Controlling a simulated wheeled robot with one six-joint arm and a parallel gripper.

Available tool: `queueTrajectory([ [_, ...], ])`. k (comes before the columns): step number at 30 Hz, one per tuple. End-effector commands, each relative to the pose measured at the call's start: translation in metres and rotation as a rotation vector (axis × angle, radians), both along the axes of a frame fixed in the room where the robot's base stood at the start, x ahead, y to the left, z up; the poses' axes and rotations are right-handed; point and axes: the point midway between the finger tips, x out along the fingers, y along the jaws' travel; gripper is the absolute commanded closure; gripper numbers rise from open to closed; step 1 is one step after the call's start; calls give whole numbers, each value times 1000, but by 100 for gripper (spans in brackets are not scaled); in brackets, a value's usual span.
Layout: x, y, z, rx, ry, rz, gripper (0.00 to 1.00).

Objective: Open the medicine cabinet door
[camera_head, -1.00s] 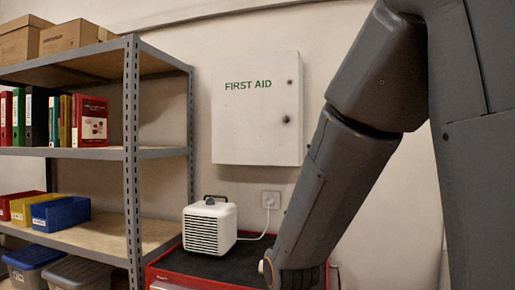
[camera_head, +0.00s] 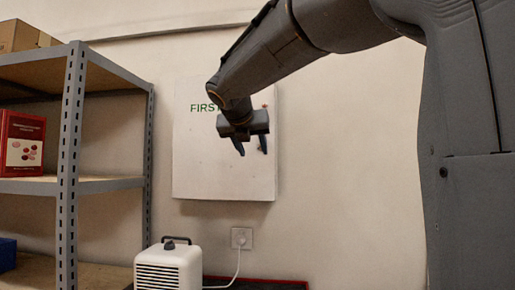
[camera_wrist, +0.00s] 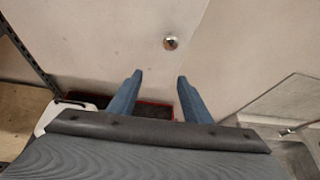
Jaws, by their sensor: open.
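The white medicine cabinet (camera_head: 208,165) hangs on the wall in the head view, its green FIRST AID lettering partly hidden behind my arm. Its door looks closed. My gripper (camera_head: 251,150) is in front of the door's right half, fingers pointing down, open and empty. In the wrist view a small round metal knob (camera_wrist: 171,42) shows on the pale door face, beyond the tips of my gripper (camera_wrist: 160,75) and roughly between the two blue fingers in picture width. The fingers are apart from the knob. In the head view the knob is hidden behind my gripper.
Below the cabinet are a white heater (camera_head: 168,268), a wall socket (camera_head: 241,238) with a cord, and a red-edged dark top (camera_head: 262,285). The wall right of the cabinet is clear.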

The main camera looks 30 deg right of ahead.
Motion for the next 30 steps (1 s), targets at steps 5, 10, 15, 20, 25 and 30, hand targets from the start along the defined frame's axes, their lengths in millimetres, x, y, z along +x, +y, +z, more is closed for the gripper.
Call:
queueTrajectory([
  [5,-5,-13,45,-153,25,37,55],
  [10,3,-27,43,-171,34,32,55],
  [15,21,-45,33,-168,33,27,55],
  [20,37,-57,24,-167,34,28,55],
  [25,47,-63,20,-167,31,32,55],
  [30,50,-64,18,-167,30,34,55],
])
